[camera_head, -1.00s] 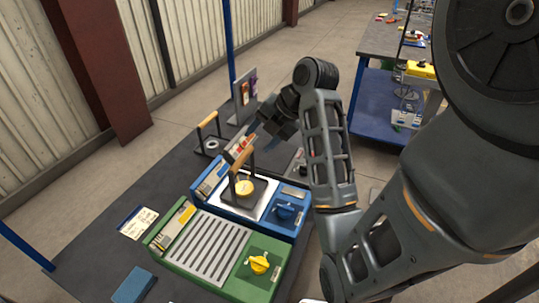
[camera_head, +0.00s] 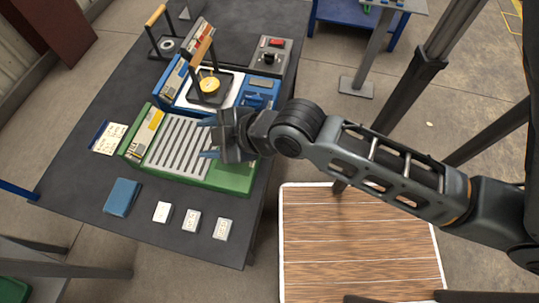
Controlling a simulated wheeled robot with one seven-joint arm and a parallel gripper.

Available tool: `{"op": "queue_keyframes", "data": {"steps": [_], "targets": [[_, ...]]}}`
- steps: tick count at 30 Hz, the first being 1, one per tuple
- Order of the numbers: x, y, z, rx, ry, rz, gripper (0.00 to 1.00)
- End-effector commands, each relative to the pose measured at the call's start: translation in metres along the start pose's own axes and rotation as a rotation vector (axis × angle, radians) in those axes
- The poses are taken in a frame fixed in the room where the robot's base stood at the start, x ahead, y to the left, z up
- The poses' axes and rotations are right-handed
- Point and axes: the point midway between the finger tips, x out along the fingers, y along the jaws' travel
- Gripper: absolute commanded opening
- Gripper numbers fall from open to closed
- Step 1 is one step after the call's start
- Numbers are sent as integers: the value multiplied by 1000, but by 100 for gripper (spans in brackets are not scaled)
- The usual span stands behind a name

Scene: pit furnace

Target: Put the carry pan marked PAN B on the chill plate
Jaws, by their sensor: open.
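A dark carry pan (camera_head: 209,96) with an upright wooden handle stands on the white top of a blue unit (camera_head: 257,93); a round golden piece lies in it. A second dark carry pan (camera_head: 155,50) with a wooden handle and a grey ring stands at the back left of the table. I cannot read a PAN B mark on either. A green unit (camera_head: 232,178) with a slatted grey top stands in front of the blue one; no readable label shows which is the chill plate.
A grey box (camera_head: 268,58) with a red switch stands behind the blue unit. A label card (camera_head: 108,138), a blue block (camera_head: 122,196) and three small white blocks (camera_head: 191,221) lie at the table's left and front. Bare table lies between them.

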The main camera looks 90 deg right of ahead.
Motion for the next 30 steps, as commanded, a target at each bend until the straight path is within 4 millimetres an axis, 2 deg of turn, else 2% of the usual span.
{"op": "queue_keyframes", "data": {"steps": [1, 6, 12, 15, 20, 30], "targets": [[-17, -16, 0, 43, 29, -8, 53], [-75, -39, -9, 228, 173, -19, 53], [-140, -47, -22, 412, 335, -101, 53], [-160, -47, -27, 472, 387, -142, 53], [-173, -46, -31, 513, 421, -172, 53], [-173, -45, -31, 517, 423, -172, 53]]}}
